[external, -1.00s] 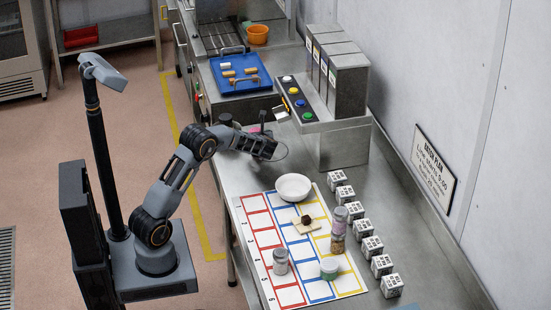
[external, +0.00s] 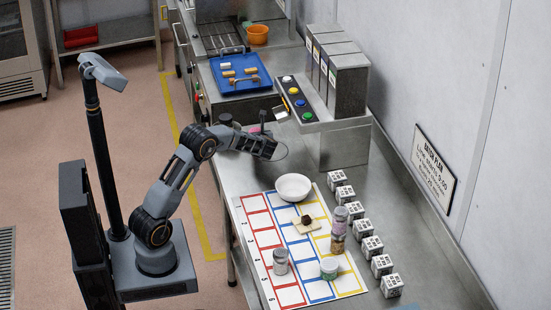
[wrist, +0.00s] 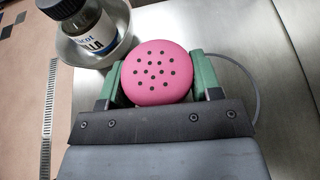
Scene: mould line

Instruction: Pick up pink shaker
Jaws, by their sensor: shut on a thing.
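The pink shaker (wrist: 157,72) shows from above in the wrist view, with a round pink top full of small dark holes. My gripper (wrist: 157,85) has its green fingers on either side of the shaker and is shut on it. The shaker's body is hidden below its top. In the external view my gripper (external: 270,150) is over the near part of the steel counter, and a patch of pink shows just behind it, mostly hidden by the arm.
A dark labelled bottle (wrist: 78,30) stands in a metal bowl (wrist: 112,52) close to the shaker's left. A button panel (external: 299,103) and blue tray (external: 231,86) are behind.

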